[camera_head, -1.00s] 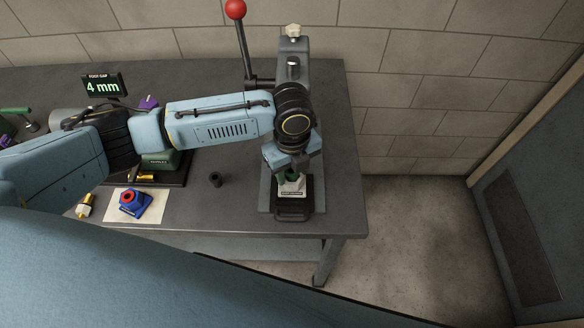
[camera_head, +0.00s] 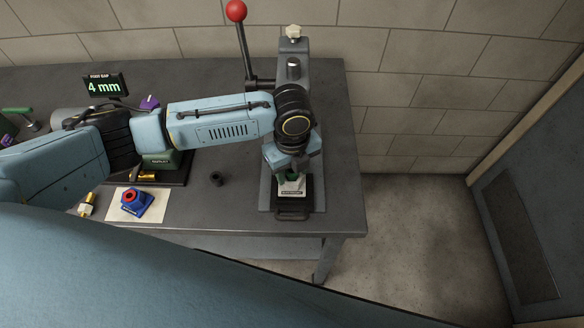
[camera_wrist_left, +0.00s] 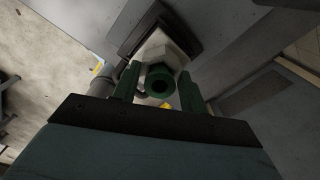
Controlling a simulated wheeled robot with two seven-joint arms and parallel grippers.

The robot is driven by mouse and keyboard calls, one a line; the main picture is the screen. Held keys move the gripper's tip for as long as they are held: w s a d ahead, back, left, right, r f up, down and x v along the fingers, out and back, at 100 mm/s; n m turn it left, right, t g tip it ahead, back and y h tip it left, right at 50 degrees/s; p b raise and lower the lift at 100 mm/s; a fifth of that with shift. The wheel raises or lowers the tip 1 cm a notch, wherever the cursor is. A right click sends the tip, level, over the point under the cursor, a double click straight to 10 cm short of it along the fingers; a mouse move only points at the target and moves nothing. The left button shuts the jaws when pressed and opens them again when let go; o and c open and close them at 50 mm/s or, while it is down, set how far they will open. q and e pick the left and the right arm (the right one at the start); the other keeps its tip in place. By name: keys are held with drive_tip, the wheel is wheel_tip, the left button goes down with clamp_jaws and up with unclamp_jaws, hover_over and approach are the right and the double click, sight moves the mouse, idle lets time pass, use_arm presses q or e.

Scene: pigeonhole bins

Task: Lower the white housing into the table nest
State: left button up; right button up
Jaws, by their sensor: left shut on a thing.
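The white housing (camera_head: 292,187) is upright under my left gripper (camera_head: 291,172), at the front of the press on the table's right side. A green round collar (camera_wrist_left: 160,81) stands on the housing, which also shows in the left wrist view (camera_wrist_left: 155,50). My left gripper's fingers stand on both sides of the collar, shut on the housing assembly. The dark table nest (camera_head: 306,200) lies around and below the housing. Whether the housing is fully seated or slightly above it, I cannot tell. My right gripper is out of view.
A grey press (camera_head: 294,60) with a red-knobbed lever (camera_head: 237,12) stands behind. The table's right edge is close.

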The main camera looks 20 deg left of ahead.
use_arm(q)
drive_tip(key=shift+f+b, duration=0.65)
drive_tip(key=shift+f, duration=0.6)
drive_tip(key=o, duration=1.4)
wheel_tip(320, 180, up, 5)
drive_tip(key=p, duration=0.5)
drive_tip(key=shift+r+p, duration=0.1)
drive_tip(key=shift+p, duration=0.25)
wheel_tip(320, 180, up, 13)
drive_tip(key=b, duration=0.1)
